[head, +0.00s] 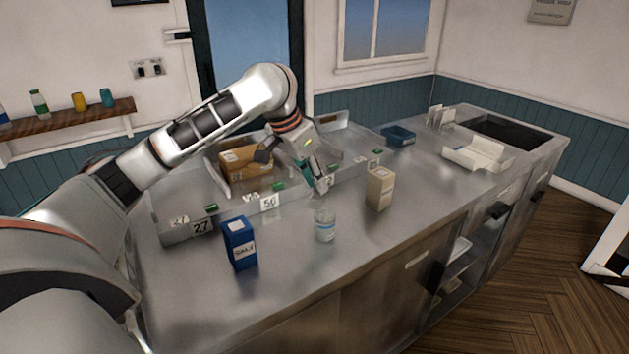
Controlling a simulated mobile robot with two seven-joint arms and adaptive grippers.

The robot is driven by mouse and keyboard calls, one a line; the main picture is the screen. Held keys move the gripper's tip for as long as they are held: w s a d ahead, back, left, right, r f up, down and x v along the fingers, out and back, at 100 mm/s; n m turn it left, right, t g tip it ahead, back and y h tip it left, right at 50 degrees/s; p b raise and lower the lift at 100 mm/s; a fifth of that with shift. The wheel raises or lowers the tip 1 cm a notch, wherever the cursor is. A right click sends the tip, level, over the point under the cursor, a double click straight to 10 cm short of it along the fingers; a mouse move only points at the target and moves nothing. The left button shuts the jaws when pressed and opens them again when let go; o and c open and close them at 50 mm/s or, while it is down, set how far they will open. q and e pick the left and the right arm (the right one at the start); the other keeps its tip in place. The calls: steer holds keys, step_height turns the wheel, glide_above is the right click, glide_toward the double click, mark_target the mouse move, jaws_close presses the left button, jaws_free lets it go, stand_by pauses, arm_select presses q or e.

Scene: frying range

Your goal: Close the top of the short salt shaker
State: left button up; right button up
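A blue box with a white top patch and "SALT" on its front (240,243) stands upright at the front left of the steel counter. A short clear jar with a pale blue label (325,226) stands upright to its right. I cannot tell which is the short salt shaker, nor whether either top is open. My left gripper (319,186) points down behind the jar, above the counter and apart from both. Its fingers are small and dark, so their opening is unclear. My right gripper is not in view.
A tan carton (380,188) stands right of the jar. Behind are low metal dividers with number tags and a brown cardboard box (245,160). A blue tray (398,136) and a white tray (478,153) lie farther right. The counter front is mostly clear.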

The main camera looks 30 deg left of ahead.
arm_select(q)
jaws_close()
